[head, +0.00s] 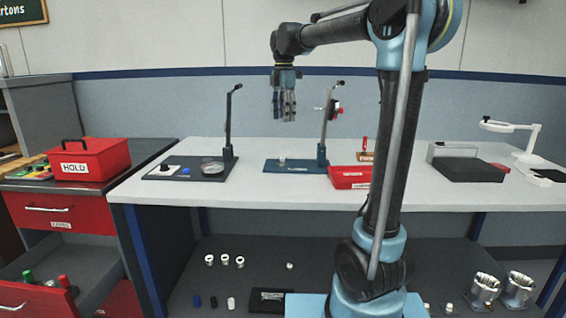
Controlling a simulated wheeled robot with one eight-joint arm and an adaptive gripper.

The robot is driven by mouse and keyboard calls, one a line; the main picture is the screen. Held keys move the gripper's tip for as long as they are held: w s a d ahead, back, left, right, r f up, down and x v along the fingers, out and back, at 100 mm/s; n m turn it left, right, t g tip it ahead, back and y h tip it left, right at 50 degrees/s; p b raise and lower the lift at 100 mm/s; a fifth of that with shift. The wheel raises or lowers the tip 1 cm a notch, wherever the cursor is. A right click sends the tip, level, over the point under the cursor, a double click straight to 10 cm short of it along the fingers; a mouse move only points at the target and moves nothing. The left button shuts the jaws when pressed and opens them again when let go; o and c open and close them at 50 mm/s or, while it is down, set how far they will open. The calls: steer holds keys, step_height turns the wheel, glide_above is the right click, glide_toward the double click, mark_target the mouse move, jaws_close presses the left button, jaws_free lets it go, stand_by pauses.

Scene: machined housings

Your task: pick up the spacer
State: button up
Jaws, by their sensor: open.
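My gripper (284,119) hangs fingers down in the air above the back of the white table (240,205), open and empty. I cannot tell for sure which part is the spacer. A small pale part (282,162) stands on the blue fixture plate (297,167), well below my gripper. Several small white ring-like parts (225,260) and a single small pale one (290,266) lie on the dark lower surface under the table. Another small white part (449,308) is there at the lower right. All are too small for detail.
A dark mat with an upright stand (228,150) is at the table's left. A red tray (347,178) sits right of the blue plate, partly behind my arm. A grey-black device (466,168) and white lamp (526,140) stand at right. A red HOLD box (92,152) is at far left.

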glide_above(283, 157)
steer(key=d, duration=0.1)
step_height(283, 157, down, 11)
steer(key=shift+f, duration=0.15)
steer(key=shift+s+a+f, duration=0.1)
steer(key=shift+a+f, duration=0.05)
steer(key=shift+f, duration=0.75)
steer(key=shift+w+a+f, duration=0.1)
steer(key=shift+a+f, duration=0.1)
steer(key=shift+f, duration=0.75)
steer(key=shift+s+a+f, duration=0.1)
steer(key=shift+a+f, duration=0.05)
steer(key=shift+f, duration=0.75)
jaws_close()
